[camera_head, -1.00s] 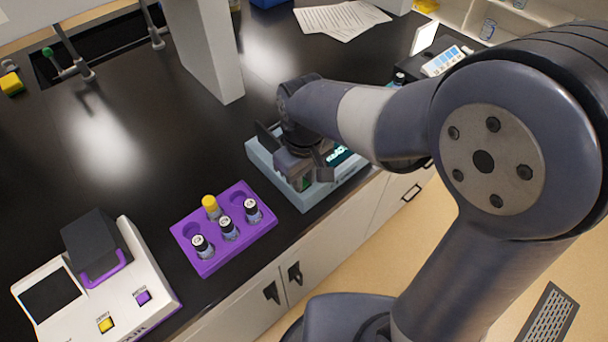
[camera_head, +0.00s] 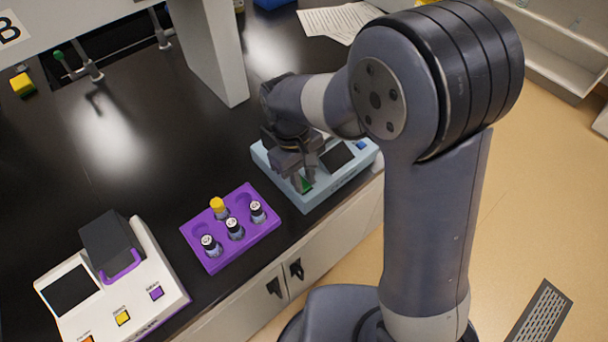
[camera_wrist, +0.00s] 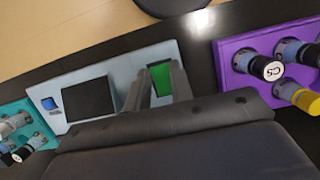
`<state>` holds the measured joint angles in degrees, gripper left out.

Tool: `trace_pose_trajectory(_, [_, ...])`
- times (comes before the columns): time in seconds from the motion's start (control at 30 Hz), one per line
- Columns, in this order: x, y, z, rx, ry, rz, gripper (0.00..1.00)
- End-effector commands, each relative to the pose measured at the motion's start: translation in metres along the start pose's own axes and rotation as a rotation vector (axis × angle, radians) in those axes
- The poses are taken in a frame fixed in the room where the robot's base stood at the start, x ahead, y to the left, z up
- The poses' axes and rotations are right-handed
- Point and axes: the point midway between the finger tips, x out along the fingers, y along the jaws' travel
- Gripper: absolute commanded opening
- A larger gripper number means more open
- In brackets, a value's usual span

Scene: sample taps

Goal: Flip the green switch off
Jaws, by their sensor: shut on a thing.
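The green switch (camera_wrist: 160,79) sits on a light blue device (camera_wrist: 130,65). In the wrist view it lies between my two fingers, which are closed in on it. In the head view a bit of the green switch (camera_head: 307,187) shows at my gripper (camera_head: 302,182), at the left end of the light blue device (camera_head: 320,200). The device's screen (camera_head: 337,156) is dark, and it also looks black in the wrist view (camera_wrist: 88,99). The finger contact itself is partly hidden.
A purple rack (camera_head: 208,258) with several vials stands to the left of the device in the head view. A white machine (camera_head: 150,295) stands farther left. A grey post (camera_head: 213,55) rises behind my gripper. A teal rack (camera_wrist: 28,125) shows in the wrist view.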

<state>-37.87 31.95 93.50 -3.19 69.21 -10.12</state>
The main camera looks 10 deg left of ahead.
Motion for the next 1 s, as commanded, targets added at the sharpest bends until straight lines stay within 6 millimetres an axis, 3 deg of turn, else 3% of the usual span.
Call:
trace_pose_trajectory(0.07, [-0.001, 0.000, 0.000, 0.000, 0.001, 0.000, 0.00])
trace_pose_trajectory(0.1, [-0.001, 0.000, 0.000, 0.000, 0.001, 0.000, 0.23])
trace_pose_trajectory(0.33, [0.000, 0.000, 0.000, 0.000, 0.001, 0.000, 0.42])
trace_pose_trajectory(0.67, [-0.005, 0.000, -0.001, 0.000, 0.004, 0.001, 0.44])
trace_pose_trajectory(0.77, [-0.017, 0.000, -0.001, 0.000, 0.007, 0.001, 0.44])
trace_pose_trajectory(1.0, [-0.065, 0.000, -0.001, 0.000, 0.008, 0.001, 0.44])
